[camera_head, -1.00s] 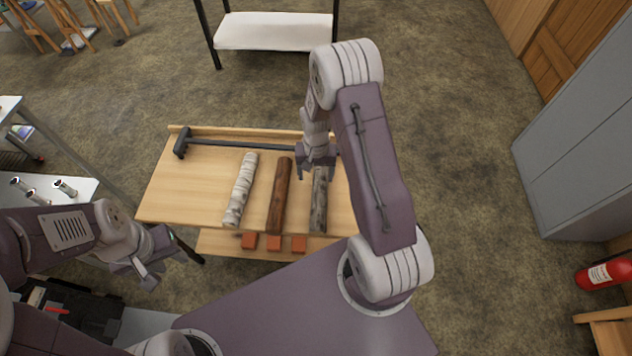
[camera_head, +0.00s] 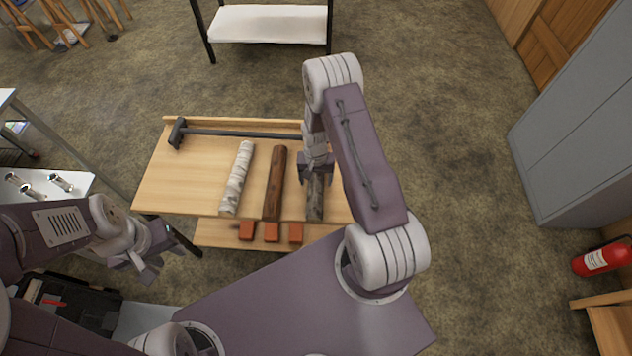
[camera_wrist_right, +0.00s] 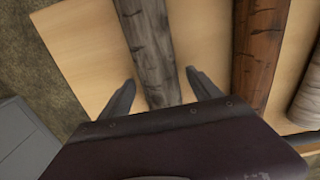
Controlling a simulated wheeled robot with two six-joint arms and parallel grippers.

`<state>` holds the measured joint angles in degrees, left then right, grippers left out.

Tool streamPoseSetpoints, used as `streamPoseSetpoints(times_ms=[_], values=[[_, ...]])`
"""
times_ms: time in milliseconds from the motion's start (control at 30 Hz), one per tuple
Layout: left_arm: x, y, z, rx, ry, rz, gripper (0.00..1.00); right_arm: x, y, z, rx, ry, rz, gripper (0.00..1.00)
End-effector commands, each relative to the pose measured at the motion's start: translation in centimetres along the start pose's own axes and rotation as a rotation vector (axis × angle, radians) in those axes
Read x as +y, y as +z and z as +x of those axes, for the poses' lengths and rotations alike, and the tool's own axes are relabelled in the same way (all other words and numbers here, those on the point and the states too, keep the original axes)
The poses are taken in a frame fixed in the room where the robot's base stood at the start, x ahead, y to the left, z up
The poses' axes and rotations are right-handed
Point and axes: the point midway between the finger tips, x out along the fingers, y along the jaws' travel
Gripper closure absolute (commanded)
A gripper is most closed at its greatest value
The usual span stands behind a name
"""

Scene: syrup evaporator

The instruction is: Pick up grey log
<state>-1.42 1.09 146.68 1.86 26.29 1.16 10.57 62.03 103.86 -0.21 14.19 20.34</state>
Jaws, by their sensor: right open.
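The grey log (camera_head: 315,199) lies lengthwise on the wooden table, rightmost of three logs; my right gripper hides its far part in the head view. My right gripper (camera_head: 314,181) is above it, pointing down. In the right wrist view the grey log (camera_wrist_right: 152,50) runs between the two spread fingers of my right gripper (camera_wrist_right: 160,88), with a gap on each side. It is open and holds nothing. My left gripper (camera_head: 152,270) is off the table at the lower left; whether its jaws are open is unclear.
A brown log (camera_head: 275,183) lies just left of the grey log, and a white birch log (camera_head: 237,178) beyond it. A long-handled black hammer (camera_head: 240,134) lies along the table's (camera_head: 180,190) back edge. Orange blocks (camera_head: 271,232) sit on a lower shelf.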

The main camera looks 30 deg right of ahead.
Motion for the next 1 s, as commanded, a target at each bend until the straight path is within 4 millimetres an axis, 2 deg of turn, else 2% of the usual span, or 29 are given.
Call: streamPoseSetpoints(times_ms=[167, 267, 433, 467, 767, 867, 1000], values=[[0.0, 0.0, 0.0, 0.000, 0.000, 0.000, 0.64, 0.0, 0.0, 0.0, 0.002, 0.000, 0.000, 0.27], [0.0, 0.0, 0.0, 0.000, 0.000, 0.000, 0.64, 0.0, 0.1, 0.0, 0.002, 0.000, 0.000, 0.50], [0.0, 0.0, 0.0, 0.000, 0.000, 0.000, 0.64, -0.1, 0.1, -0.1, 0.003, 0.000, 0.000, 0.97], [0.0, 0.0, 0.0, 0.000, 0.000, 0.000, 0.64, -0.1, 0.1, -0.1, 0.003, 0.000, 0.000, 1.00], [0.0, 0.0, -0.1, 0.000, 0.000, 0.000, 0.64, -0.1, 0.0, -0.4, 0.004, 0.000, 0.000, 1.00], [0.0, 0.0, -0.2, 0.000, 0.000, 0.000, 0.64, -0.1, 0.0, -1.4, 0.005, -0.001, 0.000, 1.00], [0.0, -0.1, -0.5, 0.000, 0.000, 0.000, 0.64, -0.1, -0.1, -3.8, 0.007, -0.002, 0.000, 1.00]])
